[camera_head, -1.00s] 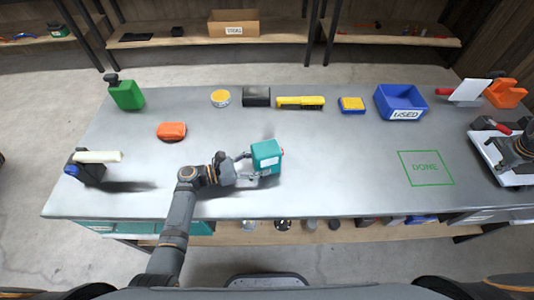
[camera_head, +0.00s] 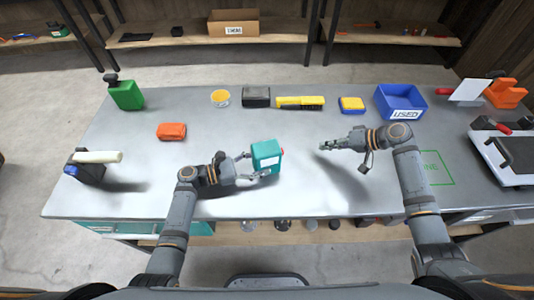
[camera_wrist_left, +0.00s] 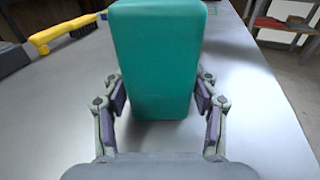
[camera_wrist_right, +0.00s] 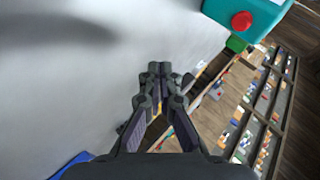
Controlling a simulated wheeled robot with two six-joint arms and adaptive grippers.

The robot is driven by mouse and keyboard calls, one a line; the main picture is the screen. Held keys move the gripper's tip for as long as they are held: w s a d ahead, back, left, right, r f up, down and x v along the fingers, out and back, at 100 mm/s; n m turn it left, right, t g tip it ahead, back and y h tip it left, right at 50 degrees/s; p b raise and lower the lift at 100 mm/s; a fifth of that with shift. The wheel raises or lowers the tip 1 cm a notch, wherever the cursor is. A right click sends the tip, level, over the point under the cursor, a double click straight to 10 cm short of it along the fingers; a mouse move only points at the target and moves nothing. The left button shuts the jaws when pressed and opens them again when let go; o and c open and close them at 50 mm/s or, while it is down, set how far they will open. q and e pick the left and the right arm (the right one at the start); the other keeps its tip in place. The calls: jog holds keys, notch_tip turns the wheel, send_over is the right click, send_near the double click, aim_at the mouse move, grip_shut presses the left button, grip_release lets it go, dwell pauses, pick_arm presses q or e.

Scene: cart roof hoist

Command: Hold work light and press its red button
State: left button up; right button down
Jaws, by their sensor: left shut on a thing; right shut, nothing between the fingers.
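The teal work light (camera_head: 266,156) is held upright near the table's front middle, a white panel on its front. My left gripper (camera_head: 256,162) is shut on it from the left; in the left wrist view the teal body (camera_wrist_left: 158,65) stands between the two fingers (camera_wrist_left: 160,105). The red button (camera_wrist_right: 242,20) shows on the light's side at the top right of the right wrist view. My right gripper (camera_head: 322,146) is shut and empty, to the right of the light and apart from it; its closed fingertips (camera_wrist_right: 160,68) show in the right wrist view.
An orange block (camera_head: 171,131) lies left. My right arm partly covers the green DONE square (camera_head: 440,168).

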jog(key=shift+y, duration=0.7)
jog(key=a, duration=0.1)
jog(key=a+r, duration=0.1)
jog(key=a, duration=0.1)
jog(key=a+r, duration=0.1)
jog(key=shift+s+a, duration=0.2)
jog(key=shift+a, duration=0.1)
jog(key=shift+s+a+f, duration=0.1)
jog(key=shift+s+a, duration=0.2)
jog(key=shift+a, duration=0.75)
jog(key=shift+s+a+r, duration=0.1)
jog(key=shift+s+a, duration=0.2)
jog(key=shift+a, duration=0.75)
jog(key=shift+s+a+f, duration=0.1)
jog(key=shift+s+a, duration=0.2)
jog(key=shift+a, duration=0.75)
jog(key=shift+s+a, duration=0.25)
jog(key=shift+a, duration=0.65)
jog(key=shift+w+d, duration=0.35)
jog(key=shift+d, duration=0.8)
jog(key=shift+w+d, duration=0.3)
jog(key=shift+d, duration=0.8)
jog(key=shift+w+d, duration=0.35)
jog(key=shift+d, duration=0.8)
pick_arm(q)
jog(key=o, duration=1.4)
